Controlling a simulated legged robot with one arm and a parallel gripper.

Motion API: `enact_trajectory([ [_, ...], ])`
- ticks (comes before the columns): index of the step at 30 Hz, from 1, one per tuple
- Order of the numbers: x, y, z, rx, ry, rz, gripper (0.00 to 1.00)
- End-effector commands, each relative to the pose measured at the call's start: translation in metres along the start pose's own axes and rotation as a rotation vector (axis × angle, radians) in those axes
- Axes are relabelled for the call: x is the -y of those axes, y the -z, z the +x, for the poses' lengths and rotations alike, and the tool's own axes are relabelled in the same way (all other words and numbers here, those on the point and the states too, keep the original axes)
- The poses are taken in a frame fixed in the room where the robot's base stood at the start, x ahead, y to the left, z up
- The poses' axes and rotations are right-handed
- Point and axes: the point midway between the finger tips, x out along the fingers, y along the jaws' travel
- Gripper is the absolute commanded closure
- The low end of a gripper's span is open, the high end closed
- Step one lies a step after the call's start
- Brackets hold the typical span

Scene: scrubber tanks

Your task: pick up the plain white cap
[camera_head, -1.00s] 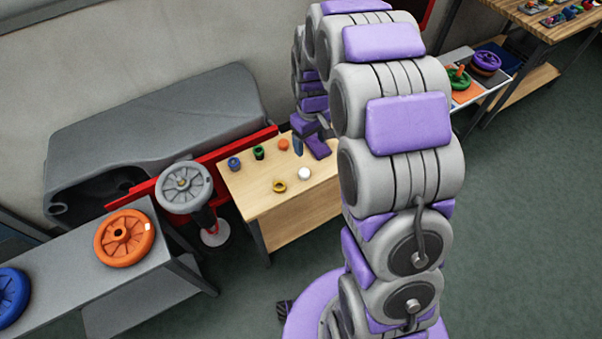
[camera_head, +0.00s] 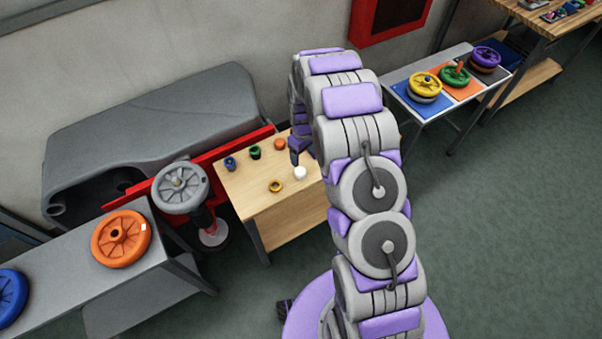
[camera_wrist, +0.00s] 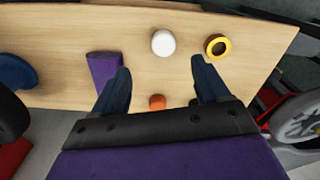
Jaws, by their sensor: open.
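The plain white cap (camera_head: 300,173) stands on the light wooden table (camera_head: 262,209), near its front edge in the head view. In the wrist view the white cap (camera_wrist: 163,42) lies beyond my fingertips, roughly in line with the gap between them. My gripper (camera_wrist: 158,72) is open and empty above the table. In the head view my arm hides part of the table's right side, and the fingers are hard to make out there.
A yellow ring-shaped cap (camera_wrist: 217,46) lies right of the white cap. An orange cap (camera_wrist: 157,102) is between my fingers' bases in view, and a purple block (camera_wrist: 104,70) is left. Blue (camera_head: 230,163) and green (camera_head: 254,152) caps stand at the table's back left.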

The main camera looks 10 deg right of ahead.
Motion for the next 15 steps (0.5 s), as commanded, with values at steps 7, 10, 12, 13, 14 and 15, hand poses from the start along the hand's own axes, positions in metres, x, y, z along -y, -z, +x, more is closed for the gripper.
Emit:
enact_trajectory([
  [7,0.005,0.002,0.048,0.007,-0.003,-0.002,0.25],
  [10,0.005,0.002,0.055,0.006,-0.004,-0.003,0.25],
  [12,0.004,0.002,0.058,0.004,-0.004,-0.002,0.25],
  [13,0.003,0.002,0.060,0.004,-0.003,-0.002,0.25],
  [14,0.003,0.002,0.062,0.003,-0.003,-0.002,0.25],
  [15,0.003,0.002,0.066,0.004,-0.003,-0.001,0.25],
])
